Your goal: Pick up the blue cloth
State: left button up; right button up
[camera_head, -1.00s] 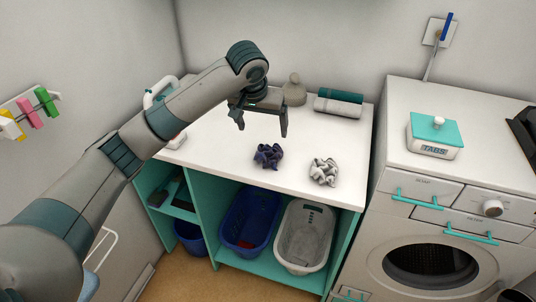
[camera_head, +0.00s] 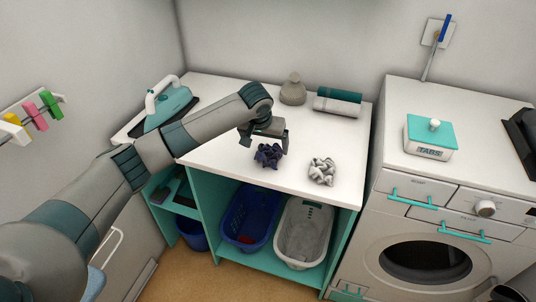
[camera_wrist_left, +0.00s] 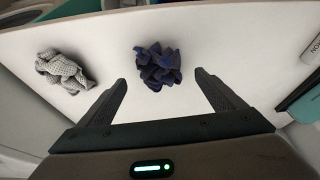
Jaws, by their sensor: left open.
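The blue cloth (camera_head: 268,155) is a dark, crumpled bundle on the white worktop, near its front edge. In the left wrist view the blue cloth (camera_wrist_left: 158,66) lies ahead of and between the two fingertips. My left gripper (camera_head: 264,145) is open and empty, just above and behind the cloth in the head view. In the left wrist view the fingers of my left gripper (camera_wrist_left: 160,84) are spread wide, apart from the cloth. My right gripper is not in view.
A grey-white crumpled cloth (camera_head: 322,171) lies to the right on the worktop (camera_head: 225,155). An iron (camera_head: 166,103), a bottle (camera_head: 293,90) and rolled towels (camera_head: 338,101) stand behind. A blue basket (camera_head: 250,222) and a white basket (camera_head: 303,232) sit below.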

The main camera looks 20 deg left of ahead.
aim_at(268, 151)
pick_arm(q)
jog(key=shift+w+f+p, duration=0.2)
jog(key=shift+f+p, duration=0.15)
jog(key=shift+p, duration=0.2)
jog(key=p+x, duration=0.1)
jog(key=x, duration=0.2)
jog(key=shift+d, duration=0.1)
jog(key=shift+w+f+p, duration=0.3)
jog(key=shift+f+p, duration=0.05)
jog(key=shift+f, duration=0.25)
jog(key=c, duration=1.1)
